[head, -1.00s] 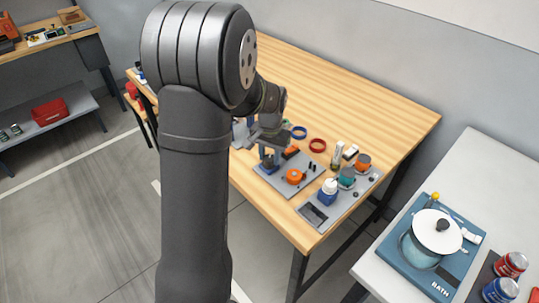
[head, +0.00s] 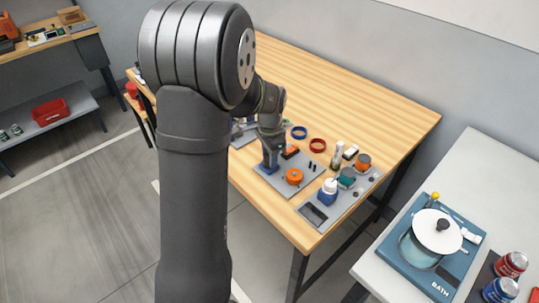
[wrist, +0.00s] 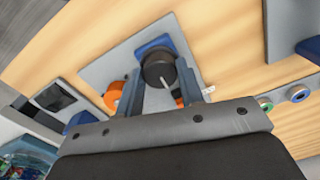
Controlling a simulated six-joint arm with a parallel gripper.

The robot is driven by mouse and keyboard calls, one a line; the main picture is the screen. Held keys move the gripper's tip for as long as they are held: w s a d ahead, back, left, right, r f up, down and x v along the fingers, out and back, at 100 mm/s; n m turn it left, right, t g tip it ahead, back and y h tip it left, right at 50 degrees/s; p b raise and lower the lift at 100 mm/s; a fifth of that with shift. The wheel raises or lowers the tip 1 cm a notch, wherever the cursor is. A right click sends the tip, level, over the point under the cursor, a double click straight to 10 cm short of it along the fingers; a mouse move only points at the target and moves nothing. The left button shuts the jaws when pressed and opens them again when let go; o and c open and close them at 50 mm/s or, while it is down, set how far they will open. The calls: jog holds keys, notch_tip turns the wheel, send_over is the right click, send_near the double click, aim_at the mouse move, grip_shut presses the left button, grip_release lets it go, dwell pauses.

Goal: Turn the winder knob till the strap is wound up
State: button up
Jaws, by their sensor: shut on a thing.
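The winder stands on a grey board (head: 300,187) on the wooden table, with a blue base (head: 265,168). Its round black knob (wrist: 158,68) with a white pointer line shows in the wrist view, in front of the blue base (wrist: 153,45). My gripper (wrist: 161,74) is shut on the knob, one finger on each side of it. In the head view my gripper (head: 271,153) covers the knob. An orange round piece (head: 294,177) sits on the same board and also shows in the wrist view (wrist: 113,95). I cannot make out the strap.
A second grey board (head: 312,212) at the right holds a blue-and-white bottle (head: 328,192), a teal cup (head: 347,177) and an orange-topped jar (head: 363,162). A blue ring (head: 299,132) and a red ring (head: 317,145) lie behind. The table's back is clear.

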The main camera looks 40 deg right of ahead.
dwell(0.4)
jog(key=o, duration=1)
jog(key=r, duration=1.7)
jog(key=shift+s+r, duration=0.2)
jog(key=shift+f, duration=0.1)
jog(key=f, duration=1.7)
jog(key=shift+w+f, duration=0.15)
jog(key=shift+w, duration=0.05)
